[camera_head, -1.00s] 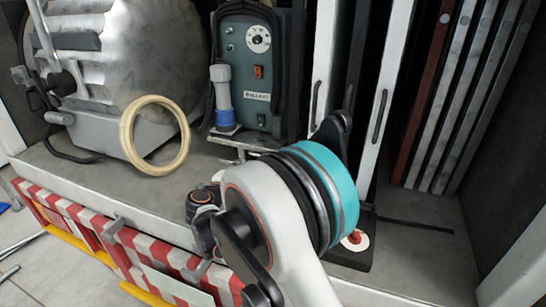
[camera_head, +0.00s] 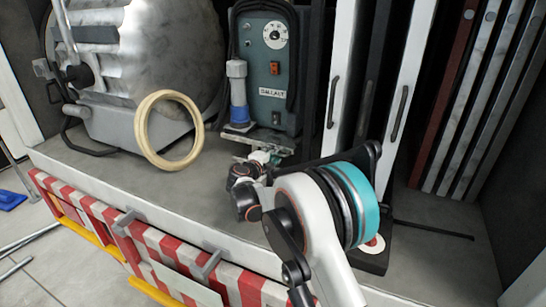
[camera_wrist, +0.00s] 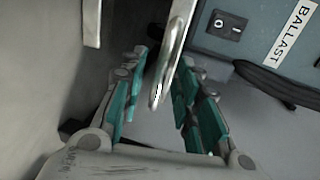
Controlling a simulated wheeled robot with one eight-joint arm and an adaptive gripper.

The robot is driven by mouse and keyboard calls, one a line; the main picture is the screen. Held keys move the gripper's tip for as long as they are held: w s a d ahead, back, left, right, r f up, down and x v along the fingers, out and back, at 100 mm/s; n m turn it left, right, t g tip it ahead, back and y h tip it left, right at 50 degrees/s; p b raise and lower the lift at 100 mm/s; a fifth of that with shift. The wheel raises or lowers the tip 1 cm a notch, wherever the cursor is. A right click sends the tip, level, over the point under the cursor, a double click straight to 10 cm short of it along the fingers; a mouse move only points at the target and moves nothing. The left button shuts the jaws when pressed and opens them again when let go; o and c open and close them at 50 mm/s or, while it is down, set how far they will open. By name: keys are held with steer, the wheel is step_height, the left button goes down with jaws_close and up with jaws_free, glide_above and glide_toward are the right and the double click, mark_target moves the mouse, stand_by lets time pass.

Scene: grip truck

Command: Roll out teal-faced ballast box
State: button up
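The ballast box (camera_head: 262,62) has a teal-grey face with a dial, an orange switch and a white label. In the wrist view the handle's rounded end (camera_wrist: 156,96) lies between my fingers. My gripper (camera_head: 262,157) is open, with teal finger pads (camera_wrist: 160,85) on either side of the handle and gaps visible. The box's base is partly hidden by the handle and gripper.
A cream ring (camera_head: 150,130) leans by a large silver drum (camera_head: 165,60) on the left. White upright panels (camera_head: 410,75) with black handles stand right of the box. A red-and-white striped front (camera_head: 150,240) runs below the floor edge.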

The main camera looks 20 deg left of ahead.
jaws_close()
steer(key=shift+s, duration=0.1)
steer(key=f+v, duration=0.2)
steer(key=v, duration=1.1)
steer(key=s+f+b+v, duration=0.1)
steer(key=f+v, duration=0.2)
steer(key=v, duration=1)
steer(key=shift+s+f+b, duration=0.25)
steer(key=shift+s+b, duration=0.05)
steer(key=shift+d, duration=0.1)
steer(key=shift+c, duration=1.7)
jaws_free()
steer(key=o, duration=0.3)
steer(key=shift+s, duration=0.25)
steer(key=shift+o, duration=0.2)
steer(key=shift+w, duration=0.1)
